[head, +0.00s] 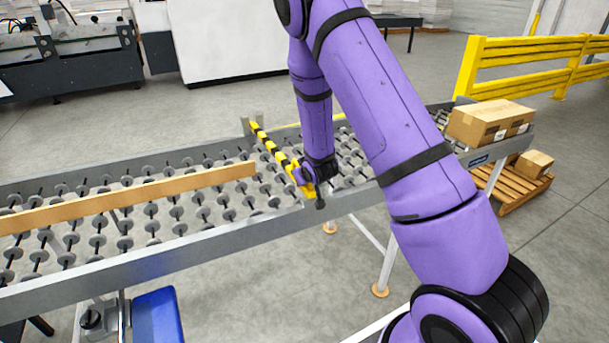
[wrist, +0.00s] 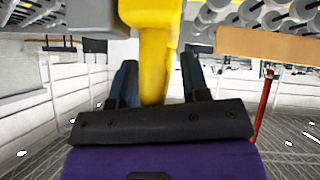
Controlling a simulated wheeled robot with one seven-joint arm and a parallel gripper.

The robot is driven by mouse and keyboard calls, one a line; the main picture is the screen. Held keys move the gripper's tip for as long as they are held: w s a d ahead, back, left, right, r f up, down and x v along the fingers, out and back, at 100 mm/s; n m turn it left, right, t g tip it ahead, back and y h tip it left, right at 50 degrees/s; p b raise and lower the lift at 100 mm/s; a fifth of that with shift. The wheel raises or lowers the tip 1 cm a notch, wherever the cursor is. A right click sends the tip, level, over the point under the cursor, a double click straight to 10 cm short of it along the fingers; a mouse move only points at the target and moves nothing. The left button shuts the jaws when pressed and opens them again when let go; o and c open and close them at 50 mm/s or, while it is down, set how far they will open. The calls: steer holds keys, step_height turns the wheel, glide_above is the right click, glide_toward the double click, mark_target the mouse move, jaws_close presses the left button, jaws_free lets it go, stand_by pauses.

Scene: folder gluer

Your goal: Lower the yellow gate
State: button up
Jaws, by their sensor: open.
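The yellow gate (head: 267,142) is a yellow and black striped bar lying across the roller conveyor, low, near the level of the rollers. Its near end is at the conveyor's front rail, beside my gripper (head: 308,180). In the wrist view a yellow part of the gate (wrist: 153,60) runs down between the two dark fingers of my gripper (wrist: 160,80). The fingers stand apart on either side of it, with a gap visible at least on the right. My purple arm hides part of the conveyor behind it in the head view.
The skate-wheel conveyor (head: 190,242) runs from left to upper right, with a wooden guide board (head: 130,198) on it. A cardboard box (head: 489,122) sits at its right end. A pallet (head: 510,190) with a smaller box and a yellow guard rail (head: 530,50) stand beyond.

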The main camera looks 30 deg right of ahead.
steer(key=v, duration=1)
steer(key=shift+s+r, duration=0.25)
steer(key=shift+s, duration=0.1)
steer(key=shift+a+r, duration=0.1)
steer(key=s+a+r+m+g+y, duration=0.1)
steer(key=s+r, duration=0.4)
steer(key=r, duration=0.4)
steer(key=s+a+r+g, duration=0.1)
steer(key=s+a+r, duration=0.1)
steer(key=s+r, duration=0.5)
steer(key=s+a+r+g, duration=0.1)
steer(key=s+r, duration=0.5)
steer(key=s, duration=0.3)
steer(key=s+a+r+g, duration=0.1)
steer(key=s+a+r, duration=0.1)
steer(key=s+r, duration=0.4)
steer(key=s, duration=0.4)
steer(key=shift+r+g+y, duration=0.2)
steer(key=shift+g+y, duration=0.1)
steer(key=shift+g, duration=0.1)
